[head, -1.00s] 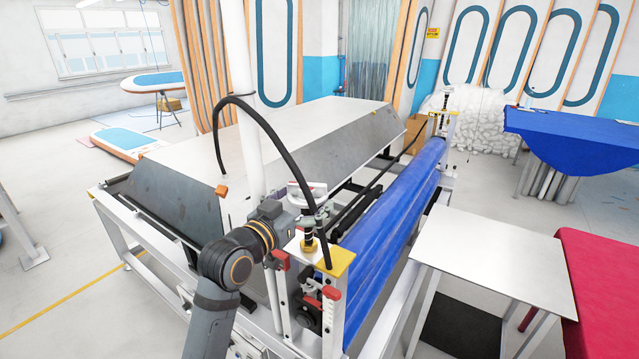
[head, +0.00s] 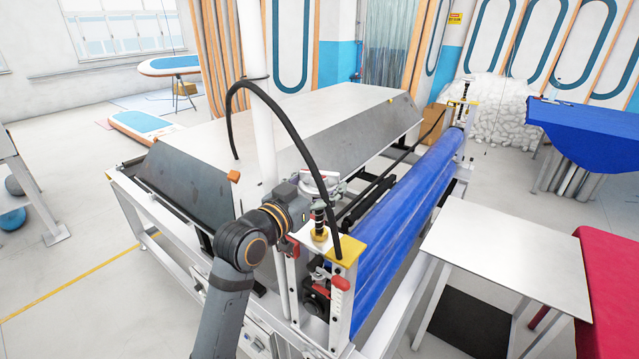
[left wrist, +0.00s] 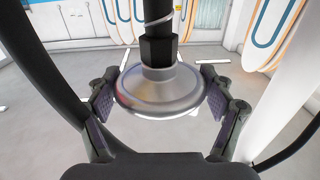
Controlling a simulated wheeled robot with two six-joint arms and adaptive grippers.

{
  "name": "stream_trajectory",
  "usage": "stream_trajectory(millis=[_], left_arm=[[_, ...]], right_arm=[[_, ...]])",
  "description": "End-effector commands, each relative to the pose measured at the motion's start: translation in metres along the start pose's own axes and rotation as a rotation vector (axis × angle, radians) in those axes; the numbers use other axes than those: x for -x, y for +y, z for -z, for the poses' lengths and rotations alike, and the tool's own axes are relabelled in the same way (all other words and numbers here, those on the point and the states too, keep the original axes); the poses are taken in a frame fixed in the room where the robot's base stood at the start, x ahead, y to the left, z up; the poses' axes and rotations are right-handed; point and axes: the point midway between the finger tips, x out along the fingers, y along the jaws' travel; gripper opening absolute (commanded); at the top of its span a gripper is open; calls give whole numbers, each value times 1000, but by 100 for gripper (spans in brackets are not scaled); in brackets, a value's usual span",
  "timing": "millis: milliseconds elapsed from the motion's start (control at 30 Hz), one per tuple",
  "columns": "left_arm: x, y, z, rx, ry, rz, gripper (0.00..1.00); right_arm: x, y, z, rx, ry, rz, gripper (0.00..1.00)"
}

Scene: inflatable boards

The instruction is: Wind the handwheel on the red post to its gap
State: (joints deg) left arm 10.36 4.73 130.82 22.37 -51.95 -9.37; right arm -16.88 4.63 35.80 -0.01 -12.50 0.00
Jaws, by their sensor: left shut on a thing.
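The handwheel (left wrist: 160,92) is a smooth grey metal disc around a dark upright spindle in the left wrist view. My left gripper (left wrist: 160,103) is shut on its rim, one dark ribbed pad at each side. In the head view my left gripper (head: 320,186) is at the top of a threaded spindle (head: 319,222) on the near end post (head: 342,285). This post has a yellow top plate and red fittings. My gripper hides most of the wheel there. I cannot make out the gap. My right gripper is out of view.
A black hose (head: 297,143) arches close over my left gripper, beside a white upright pole (head: 258,130). Blue rolled material (head: 412,220) runs back to the far post (head: 462,105). A pale side table (head: 510,255) stands at right.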

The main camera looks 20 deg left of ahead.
Motion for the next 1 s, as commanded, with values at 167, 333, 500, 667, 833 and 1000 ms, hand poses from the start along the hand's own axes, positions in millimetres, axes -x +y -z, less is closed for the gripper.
stream_trajectory(millis=[167, 333, 500, 667, 833, 1000], left_arm=[[0, -1, -1, -5, 0, -32, 50], [0, -2, -4, -9, -1, -118, 50], [0, -3, -6, -8, 1, -249, 50], [0, -2, -6, -5, 5, -385, 50], [-1, -2, -4, -2, 8, -518, 50], [0, -1, -1, 1, 9, -628, 50]], right_arm=[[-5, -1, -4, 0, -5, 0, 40], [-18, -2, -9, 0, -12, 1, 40], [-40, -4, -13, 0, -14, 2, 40], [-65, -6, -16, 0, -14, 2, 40], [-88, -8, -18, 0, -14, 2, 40], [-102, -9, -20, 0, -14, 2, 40]])
